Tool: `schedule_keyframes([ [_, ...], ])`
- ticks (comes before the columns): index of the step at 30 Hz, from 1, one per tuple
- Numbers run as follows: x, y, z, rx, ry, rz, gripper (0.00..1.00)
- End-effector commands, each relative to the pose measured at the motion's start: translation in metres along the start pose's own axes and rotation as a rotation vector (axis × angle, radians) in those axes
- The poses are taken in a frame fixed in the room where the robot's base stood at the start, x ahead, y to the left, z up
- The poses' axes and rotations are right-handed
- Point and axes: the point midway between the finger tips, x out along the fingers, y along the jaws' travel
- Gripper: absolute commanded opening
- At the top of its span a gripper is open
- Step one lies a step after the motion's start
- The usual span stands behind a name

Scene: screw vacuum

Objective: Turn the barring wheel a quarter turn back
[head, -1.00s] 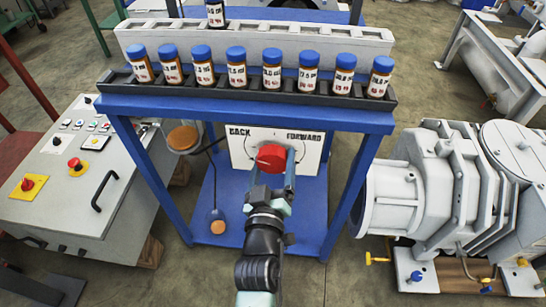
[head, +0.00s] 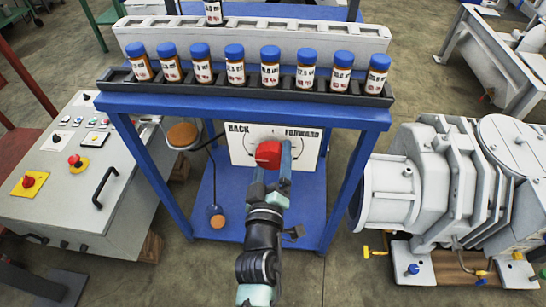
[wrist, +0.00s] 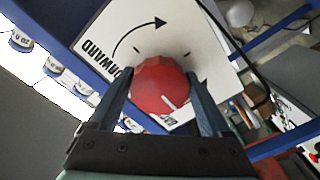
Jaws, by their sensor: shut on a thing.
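The red barring wheel (head: 269,154) sits on a white plate (head: 308,150) marked BACK on the left and FORWARD on the right, below the blue stand's top. My gripper (head: 272,165) reaches it from the front, with one finger on each side of the wheel. The wrist view shows the red wheel (wrist: 158,88) between my two fingers (wrist: 160,100), with a pale pointer line on its face. In that view the plate (wrist: 150,35) is tilted, with the FORWARD arrow at upper left. The BACK side is mostly hidden there.
A blue stand (head: 340,122) surrounds the plate, its legs on both sides of my arm. Several blue-capped bottles (head: 270,68) stand in a rack on top. A control cabinet (head: 60,190) is at left, a grey pump (head: 430,180) at right.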

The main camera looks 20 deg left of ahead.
Motion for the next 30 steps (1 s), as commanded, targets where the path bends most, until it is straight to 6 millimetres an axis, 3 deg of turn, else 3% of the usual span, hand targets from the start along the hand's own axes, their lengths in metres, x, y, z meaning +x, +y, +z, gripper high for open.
schedule_keyframes([
  [3,0.000,0.000,0.000,-0.001,0.000,-0.001,0.27],
  [4,0.000,0.000,0.000,-0.001,0.000,-0.001,0.87],
  [6,0.000,0.000,0.000,-0.001,0.000,-0.001,1.00],
  [17,-0.006,-0.001,0.001,0.001,-0.001,-0.001,1.00],
  [30,-0.081,0.000,0.001,0.002,-0.003,-0.001,1.00],
])
